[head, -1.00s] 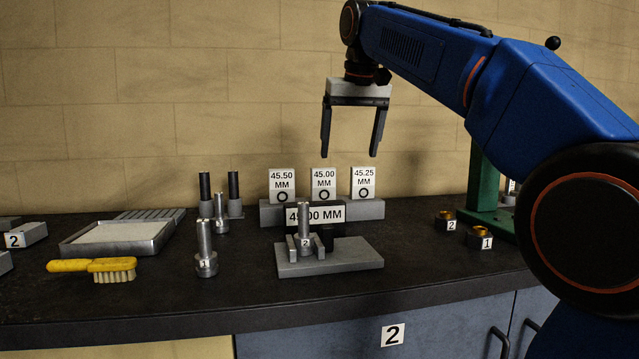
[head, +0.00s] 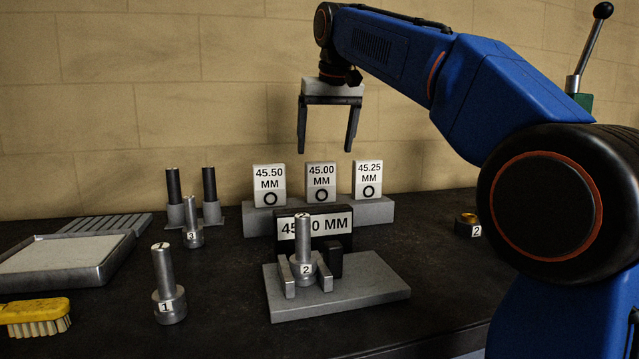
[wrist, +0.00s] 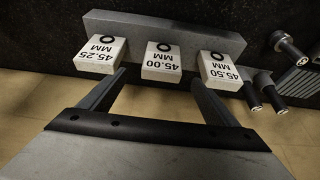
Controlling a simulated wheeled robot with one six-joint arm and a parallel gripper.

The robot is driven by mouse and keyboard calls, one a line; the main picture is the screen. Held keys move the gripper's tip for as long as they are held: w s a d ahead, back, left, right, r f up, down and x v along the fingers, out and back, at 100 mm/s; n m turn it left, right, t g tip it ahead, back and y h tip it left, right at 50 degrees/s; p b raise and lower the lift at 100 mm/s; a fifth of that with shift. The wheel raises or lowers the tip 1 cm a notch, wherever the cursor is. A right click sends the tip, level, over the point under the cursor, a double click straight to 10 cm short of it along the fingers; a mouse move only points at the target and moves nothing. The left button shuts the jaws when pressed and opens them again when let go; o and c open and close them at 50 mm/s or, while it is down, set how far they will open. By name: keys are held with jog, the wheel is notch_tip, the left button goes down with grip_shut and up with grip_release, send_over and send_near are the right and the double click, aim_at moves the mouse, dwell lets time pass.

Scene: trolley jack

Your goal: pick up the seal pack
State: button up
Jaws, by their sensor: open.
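Three white seal packs with black rings stand in a row on a grey block (head: 378,212): 45.50 MM (head: 269,184), 45.00 MM (head: 321,182) and 45.25 MM (head: 367,179). A sign (head: 338,222) in front reads "45", a digit hidden by a rod, then "0 MM". My gripper (head: 325,148) is open and empty, pointing down above the row in the head view. In the wrist view, the 45.00 pack (wrist: 162,62) lies between the fingertip directions, with the 45.25 pack (wrist: 101,54) left and the 45.50 pack (wrist: 218,70) right. No finger visibly touches a pack.
Rod 2 (head: 303,240) stands on a grey fixture (head: 370,285) before the sign. Rod 1 (head: 165,275), rod 3 (head: 193,220), a tray (head: 118,256) and a yellow brush (head: 28,308) are left. A numbered nut-like part (head: 468,225) is right. The wall is behind.

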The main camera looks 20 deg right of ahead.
aim_at(323, 163)
jog(key=x, duration=0.8)
jog(key=shift+x, duration=2.55)
jog(key=shift+a, duration=0.15)
jog(key=c, duration=1.1)
jog(key=shift+c, duration=0.2)
jog(key=shift+r, duration=0.15)
